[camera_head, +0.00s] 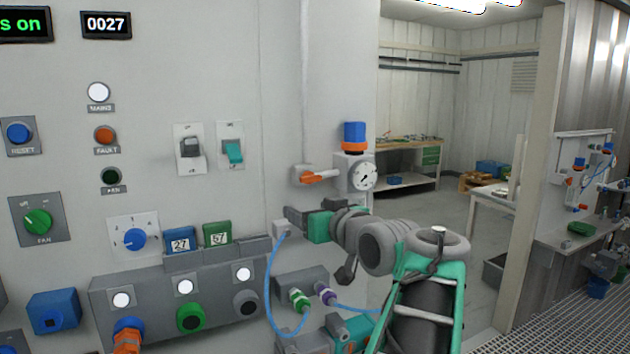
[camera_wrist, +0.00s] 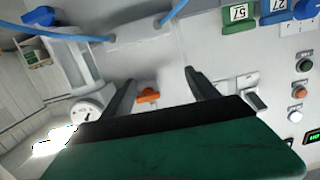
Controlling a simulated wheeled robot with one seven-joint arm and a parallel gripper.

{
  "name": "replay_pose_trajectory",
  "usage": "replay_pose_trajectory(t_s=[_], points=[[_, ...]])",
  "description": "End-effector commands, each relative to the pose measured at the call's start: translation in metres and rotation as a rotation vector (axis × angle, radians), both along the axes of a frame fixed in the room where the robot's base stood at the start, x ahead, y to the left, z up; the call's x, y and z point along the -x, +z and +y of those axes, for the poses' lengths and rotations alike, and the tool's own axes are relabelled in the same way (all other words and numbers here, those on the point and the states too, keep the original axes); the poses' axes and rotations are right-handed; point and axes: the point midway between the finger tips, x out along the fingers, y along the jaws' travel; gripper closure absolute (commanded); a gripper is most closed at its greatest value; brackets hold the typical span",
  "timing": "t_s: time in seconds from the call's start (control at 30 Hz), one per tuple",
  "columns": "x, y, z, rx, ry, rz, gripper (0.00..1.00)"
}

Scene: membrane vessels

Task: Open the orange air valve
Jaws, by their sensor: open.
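The orange air valve (camera_head: 316,177) is on the wall panel, left of the round gauge, its lever lying roughly sideways. It also shows in the wrist view (camera_wrist: 148,96), seen between my two fingers and closer to the left one. My gripper (camera_head: 290,214) is below the valve in the head view, with its fingers pointing left. In the wrist view my gripper (camera_wrist: 159,78) is open, with nothing between the fingertips. I see no contact with the valve, and the exact distance to it cannot be told.
A gauge unit with a blue-topped regulator (camera_head: 354,137) stands just right of the valve. Blue hoses (camera_head: 270,285) hang below my gripper. Two switches (camera_head: 232,150) and the green and blue counters (camera_head: 217,234) are to the left. The wall above the valve is clear.

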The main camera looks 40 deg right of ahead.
Motion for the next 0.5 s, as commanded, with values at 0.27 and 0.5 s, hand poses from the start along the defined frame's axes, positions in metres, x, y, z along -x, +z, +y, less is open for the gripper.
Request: replay_pose_trajectory(t_s=[0.27,0.5], points=[[0.018,0.047,-0.034,0.059,-0.031,-0.115,0.31],[-0.027,0.047,-0.046,0.057,-0.029,-0.112,0.31]])
